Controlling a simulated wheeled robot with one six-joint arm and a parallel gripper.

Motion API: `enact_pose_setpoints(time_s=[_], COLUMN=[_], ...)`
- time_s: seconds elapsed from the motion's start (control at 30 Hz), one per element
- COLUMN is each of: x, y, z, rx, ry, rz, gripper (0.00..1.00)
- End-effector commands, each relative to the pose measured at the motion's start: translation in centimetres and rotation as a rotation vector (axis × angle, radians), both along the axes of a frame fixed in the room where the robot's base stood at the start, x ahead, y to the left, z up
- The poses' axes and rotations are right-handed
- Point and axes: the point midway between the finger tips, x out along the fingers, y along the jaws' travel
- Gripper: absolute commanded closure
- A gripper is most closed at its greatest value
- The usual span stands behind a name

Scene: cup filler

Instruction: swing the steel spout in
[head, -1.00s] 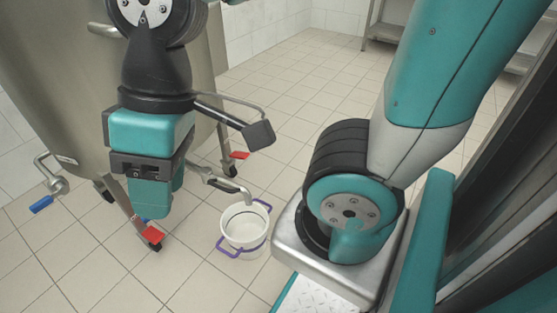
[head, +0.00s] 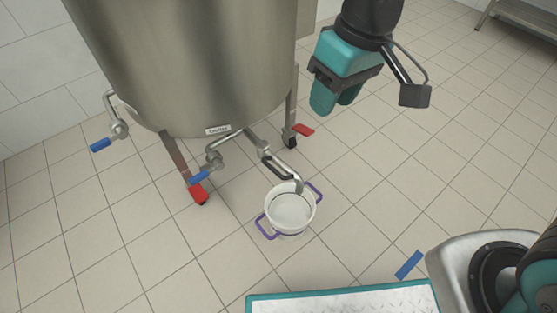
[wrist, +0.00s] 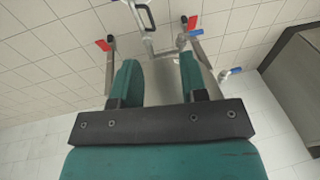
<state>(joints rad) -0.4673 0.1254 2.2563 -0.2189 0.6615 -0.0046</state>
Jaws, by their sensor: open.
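The steel spout (head: 275,160) comes out low at the front of the steel tank (head: 190,60), with a looped handle along it. Its bent tip is over the rim of a white bucket (head: 290,222) with purple handles on the floor. Part of the spout and its loop show at the top edge of the wrist view (wrist: 148,14). My gripper (head: 336,104) is open and empty, up and to the right of the spout and apart from it. In the wrist view both fingers (wrist: 158,80) stand apart with nothing between them.
Blue-handled valves (head: 200,177) and (head: 101,144) sit on the tank's lower side. Red pedals (head: 303,130) mark its wheeled legs. A steel shelf (head: 520,22) stands far right. The tiled floor right of the bucket is clear, apart from blue tape (head: 408,265).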

Motion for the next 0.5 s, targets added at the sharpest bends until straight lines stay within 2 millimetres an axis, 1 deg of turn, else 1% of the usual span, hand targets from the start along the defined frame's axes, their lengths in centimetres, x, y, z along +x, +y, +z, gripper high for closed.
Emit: enact_pose_setpoints(time_s=[0.03, 0.07, 0.1, 0.17, 0.2, 0.3, 0.4, 0.5], x=[1.9, 3.0, 4.2, 5.7, 6.5, 7.7, 8.3, 8.6], y=[1.8, 2.7, 3.9, 5.7, 6.8, 9.0, 10.5, 11.3], z=[-1.5, -2.5, -3.9, -6.2, -7.8, -11.3, -14.0, -15.7], rx=[-0.047, -0.074, -0.108, -0.159, -0.191, -0.258, -0.307, -0.336], ry=[0.003, -0.003, -0.012, -0.029, -0.041, -0.074, -0.103, -0.121], rz=[0.014, 0.017, 0.021, 0.031, 0.037, 0.053, 0.066, 0.072], gripper=[0.60, 0.60, 0.60, 0.60, 0.60, 0.60, 0.60, 0.60])
